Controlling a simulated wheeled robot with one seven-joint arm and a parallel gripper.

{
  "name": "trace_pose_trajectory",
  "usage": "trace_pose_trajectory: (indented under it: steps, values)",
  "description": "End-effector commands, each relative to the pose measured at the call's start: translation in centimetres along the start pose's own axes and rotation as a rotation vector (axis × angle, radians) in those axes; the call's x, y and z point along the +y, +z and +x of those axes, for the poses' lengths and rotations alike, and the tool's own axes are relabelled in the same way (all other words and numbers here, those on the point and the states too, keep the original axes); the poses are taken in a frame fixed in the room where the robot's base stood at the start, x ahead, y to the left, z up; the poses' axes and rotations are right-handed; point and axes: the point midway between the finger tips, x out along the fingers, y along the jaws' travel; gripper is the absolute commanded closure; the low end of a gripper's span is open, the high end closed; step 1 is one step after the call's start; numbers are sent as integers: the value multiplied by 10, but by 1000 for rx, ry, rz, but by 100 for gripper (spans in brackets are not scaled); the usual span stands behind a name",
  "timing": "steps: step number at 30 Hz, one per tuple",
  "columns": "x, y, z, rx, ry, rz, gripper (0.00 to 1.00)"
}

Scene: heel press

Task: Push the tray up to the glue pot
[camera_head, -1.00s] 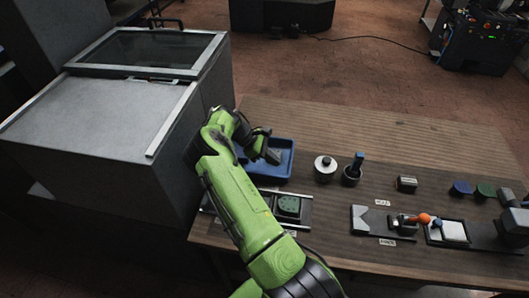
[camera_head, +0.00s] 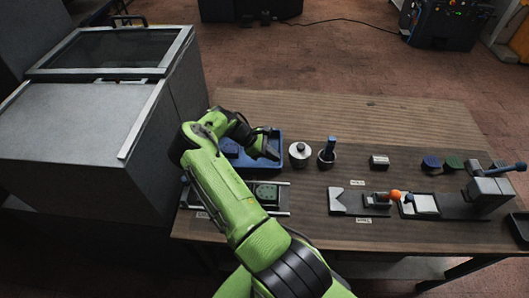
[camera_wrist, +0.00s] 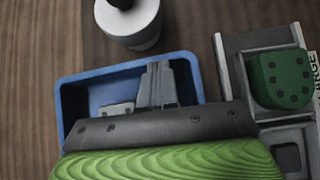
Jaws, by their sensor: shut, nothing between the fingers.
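The blue tray (camera_head: 276,137) lies on the bench in the head view, partly hidden by my arm; it also shows in the wrist view (camera_wrist: 68,100). My gripper (camera_head: 270,153) is shut and empty, its fingers (camera_wrist: 158,75) over or inside the tray near its pot-side wall; contact is unclear. A white round pot with a dark knob (camera_head: 299,154) stands just right of the tray, across a narrow gap. In the wrist view this pot (camera_wrist: 130,22) is just above the tray's edge. Beside it is a dark pot with a blue handle (camera_head: 327,155). Neither pot's label is readable.
A fixture with a green piece (camera_head: 265,192) lies in front of the tray. A large grey cabinet (camera_head: 75,130) stands left. A small block (camera_head: 379,162) and slide fixtures (camera_head: 345,203) are right. The bench behind the pots is clear.

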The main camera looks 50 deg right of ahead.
Motion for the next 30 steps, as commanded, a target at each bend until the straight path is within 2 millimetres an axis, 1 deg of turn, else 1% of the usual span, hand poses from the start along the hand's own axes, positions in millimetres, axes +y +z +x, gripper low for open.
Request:
trace_pose_trajectory:
  steps: [9, 11, 13, 14, 17, 18, 24, 27, 30]
  values:
    - [0, 0, 1, 0, 1, -1, 100]
    - [0, 0, -2, 1, 2, -1, 100]
    - [1, -1, -10, 2, 4, -2, 100]
    - [1, -1, -16, 2, 4, -1, 100]
    - [1, -1, -42, 4, 7, -2, 100]
    - [1, -1, -54, 4, 7, -2, 100]
    - [1, -1, -111, 4, 7, -2, 100]
    - [1, 0, -134, 3, 6, -1, 100]
    - [0, -1, -149, 3, 4, -2, 100]
